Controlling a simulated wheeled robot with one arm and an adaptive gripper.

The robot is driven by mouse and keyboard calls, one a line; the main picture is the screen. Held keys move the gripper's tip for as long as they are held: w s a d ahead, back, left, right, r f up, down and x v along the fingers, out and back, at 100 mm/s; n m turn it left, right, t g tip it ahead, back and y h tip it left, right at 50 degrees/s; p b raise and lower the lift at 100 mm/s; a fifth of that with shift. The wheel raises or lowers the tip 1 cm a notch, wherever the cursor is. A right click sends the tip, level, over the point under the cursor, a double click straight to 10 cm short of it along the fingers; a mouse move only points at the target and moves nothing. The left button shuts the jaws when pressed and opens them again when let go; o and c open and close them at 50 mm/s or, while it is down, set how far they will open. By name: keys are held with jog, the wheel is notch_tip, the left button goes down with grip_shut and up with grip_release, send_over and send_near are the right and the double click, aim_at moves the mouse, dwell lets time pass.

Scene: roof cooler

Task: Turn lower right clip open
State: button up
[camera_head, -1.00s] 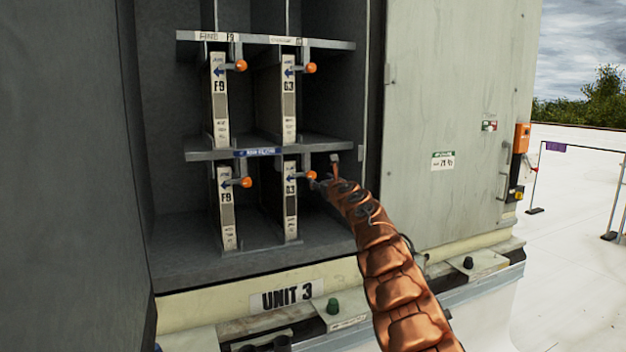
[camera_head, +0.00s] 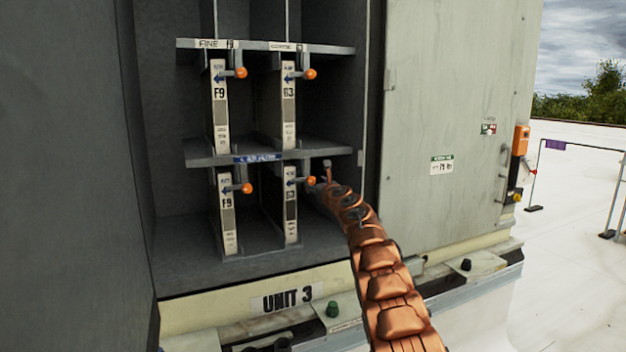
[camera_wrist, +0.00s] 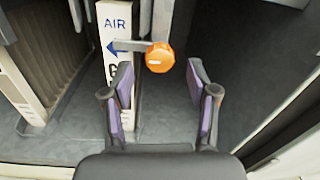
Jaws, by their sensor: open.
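The lower right clip (camera_head: 311,181) has an orange round knob and a grey arm. Its arm reaches left across the front of the lower G3 filter (camera_head: 290,205). In the wrist view the orange knob (camera_wrist: 160,57) sits just beyond and between my fingertips, with its grey arm pointing left over the white filter edge (camera_wrist: 116,60). My gripper (camera_wrist: 162,85) is open and empty, its two purple-padded fingers apart on either side below the knob. In the head view my gripper (camera_head: 325,180) is small and partly hidden by my arm, just right of the knob.
Three more orange-knobbed clips stand nearby: upper left (camera_head: 241,73), upper right (camera_head: 309,74) and lower left (camera_head: 246,188). The middle shelf (camera_head: 200,158) runs just above the lower clips. The open cabinet door (camera_head: 440,120) stands to the right.

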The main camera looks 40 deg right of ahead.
aim_at(312, 181)
jog(key=shift+w+d+r+p, duration=0.1)
jog(key=shift+w+r+p, duration=0.05)
jog(key=shift+w+p, duration=0.25)
jog(key=shift+w+d+r+p, duration=0.1)
jog(key=shift+w+p, duration=0.2)
jog(key=shift+w, duration=0.1)
jog(key=shift+w+d+f+p, duration=0.15)
jog(key=shift+w+d+p, duration=0.05)
jog(key=shift+w+p, duration=0.3)
jog(key=shift+w+d+f, duration=0.1)
grip_shut()
